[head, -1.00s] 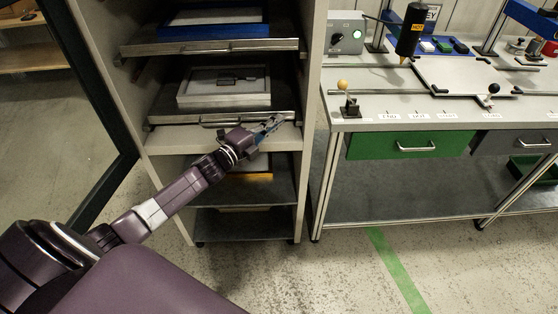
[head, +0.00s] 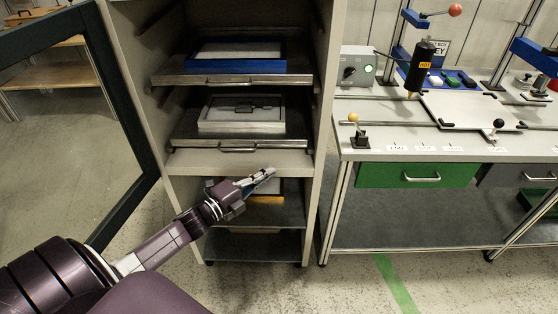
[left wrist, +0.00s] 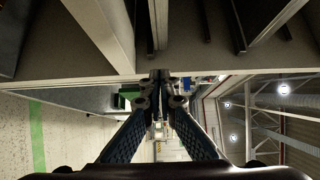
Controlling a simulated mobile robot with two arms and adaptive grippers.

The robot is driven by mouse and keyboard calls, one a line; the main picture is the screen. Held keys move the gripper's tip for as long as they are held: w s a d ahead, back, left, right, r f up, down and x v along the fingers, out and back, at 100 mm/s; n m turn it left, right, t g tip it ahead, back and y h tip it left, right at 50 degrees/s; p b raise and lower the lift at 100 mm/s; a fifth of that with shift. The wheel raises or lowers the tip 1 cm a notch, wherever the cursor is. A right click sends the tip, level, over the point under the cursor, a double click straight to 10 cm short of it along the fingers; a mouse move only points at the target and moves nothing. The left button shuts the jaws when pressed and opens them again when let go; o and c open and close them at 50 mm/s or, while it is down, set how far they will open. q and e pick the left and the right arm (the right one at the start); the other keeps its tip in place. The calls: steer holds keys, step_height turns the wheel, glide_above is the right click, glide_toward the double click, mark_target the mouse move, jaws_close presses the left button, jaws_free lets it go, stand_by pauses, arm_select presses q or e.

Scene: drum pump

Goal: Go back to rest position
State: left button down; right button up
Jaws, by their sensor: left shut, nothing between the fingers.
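My left gripper (head: 262,179) is shut and empty. In the head view it stands in front of the open cabinet (head: 325,120), below the middle shelf's front. In the left wrist view its two fingers (left wrist: 161,78) meet at the tips with nothing between them. My left arm comes in from the lower left. My right gripper does not show in either view.
The cabinet's shelves hold a blue-rimmed tray (head: 232,66) and a grey tray (head: 222,126). The cabinet's dark-framed door (head: 125,213) stands open at left. A workbench (head: 400,150) with a green drawer (head: 385,176) stands at right. Bare floor lies in front.

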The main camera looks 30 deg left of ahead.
arm_select(q)
steer(key=s+f+n+g+y, duration=0.2)
steer(key=s+f+n, duration=0.25)
steer(key=f, duration=0.65)
steer(key=s+f+n+g+y, duration=0.1)
steer(key=s+f+n+g, duration=0.2)
steer(key=s+f, duration=0.55)
steer(key=s+f+n+g+y, duration=0.2)
steer(key=s+f+n, duration=0.15)
steer(key=f, duration=0.95)
steer(key=s+d+f+n+g, duration=0.2)
steer(key=s+f, duration=0.4)
steer(key=s, duration=0.5)
steer(key=s+d+f+n+g, duration=0.3)
steer(key=s+d+f, duration=0.3)
steer(key=s, duration=0.4)
steer(key=s+d+f+n+g, duration=0.2)
steer(key=s+d+f+g, duration=0.2)
steer(key=s, duration=0.7)
step_height(320, 180, down, 2)
steer(key=shift+s+d+f+h, duration=0.15)
steer(key=shift+s+d+h, duration=0.15)
steer(key=shift+d, duration=0.75)
